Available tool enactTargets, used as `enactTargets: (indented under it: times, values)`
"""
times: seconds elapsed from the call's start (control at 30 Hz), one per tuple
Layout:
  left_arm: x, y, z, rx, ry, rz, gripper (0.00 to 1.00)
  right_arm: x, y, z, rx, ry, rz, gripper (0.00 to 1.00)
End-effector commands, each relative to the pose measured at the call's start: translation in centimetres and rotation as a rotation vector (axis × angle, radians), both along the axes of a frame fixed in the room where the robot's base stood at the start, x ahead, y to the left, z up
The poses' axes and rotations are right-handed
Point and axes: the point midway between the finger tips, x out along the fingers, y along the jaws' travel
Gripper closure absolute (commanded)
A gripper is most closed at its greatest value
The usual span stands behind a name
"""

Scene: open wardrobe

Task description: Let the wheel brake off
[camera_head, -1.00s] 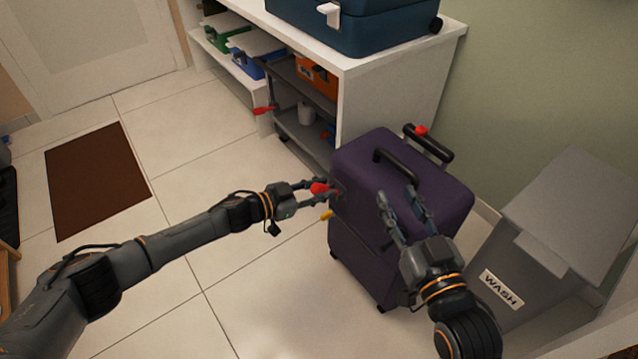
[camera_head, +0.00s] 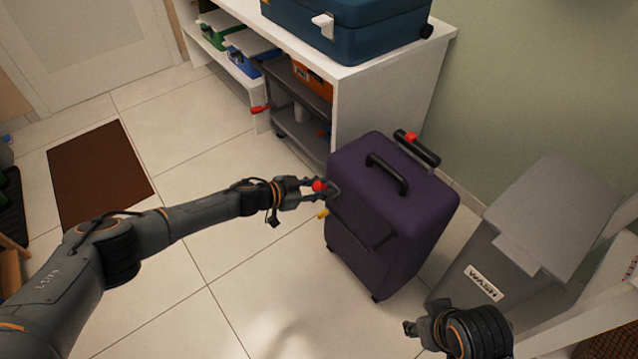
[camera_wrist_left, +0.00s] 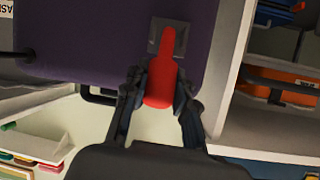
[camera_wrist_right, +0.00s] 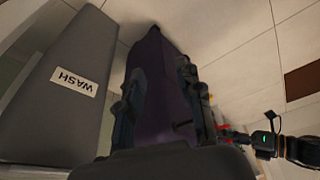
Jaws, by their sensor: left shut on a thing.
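A purple suitcase (camera_head: 385,195) stands upright on the tiled floor. A red lever (camera_head: 319,186) sticks out from its left side; it shows large in the left wrist view (camera_wrist_left: 161,80), hanging from a dark mount (camera_wrist_left: 169,35). My left gripper (camera_head: 314,188) is shut on this red lever, with one finger on each side of it. A small yellow tab (camera_head: 323,213) sits lower on the same side. My right gripper (camera_head: 408,328) is at the lower right, in front of the suitcase and apart from it. In the right wrist view its fingers (camera_wrist_right: 160,75) are spread and empty. The suitcase wheels are mostly hidden.
A grey bin (camera_head: 470,270) labelled WASH stands right of the suitcase. Behind is a white counter (camera_head: 400,90) bearing a blue case (camera_head: 360,30). A grey trolley (camera_head: 300,145) with a red handle (camera_head: 260,109) is under it.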

Motion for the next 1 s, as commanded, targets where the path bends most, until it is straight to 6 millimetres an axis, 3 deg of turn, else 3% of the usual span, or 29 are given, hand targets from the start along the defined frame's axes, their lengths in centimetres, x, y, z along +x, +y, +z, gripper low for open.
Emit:
enactTargets:
  times: [0.2,0.5,0.7,1.0]
  values:
    - [0.2,-0.3,0.7,0.041,0.028,-0.002,1.0,1.2,0.3,-5.6,-0.001,0.036,0.003,0.64]
    - [0.4,-0.6,0.7,0.092,0.064,-0.001,1.0,1.1,0.4,-11.8,-0.003,0.066,0.01,0.64]
    - [0.6,-0.7,0.7,0.112,0.08,0.0,1.0,0.5,0.4,-14.3,-0.004,0.078,0.012,0.64]
    - [0.6,-0.8,0.6,0.122,0.089,0.0,1.0,0.2,0.3,-15.7,-0.004,0.082,0.013,0.64]
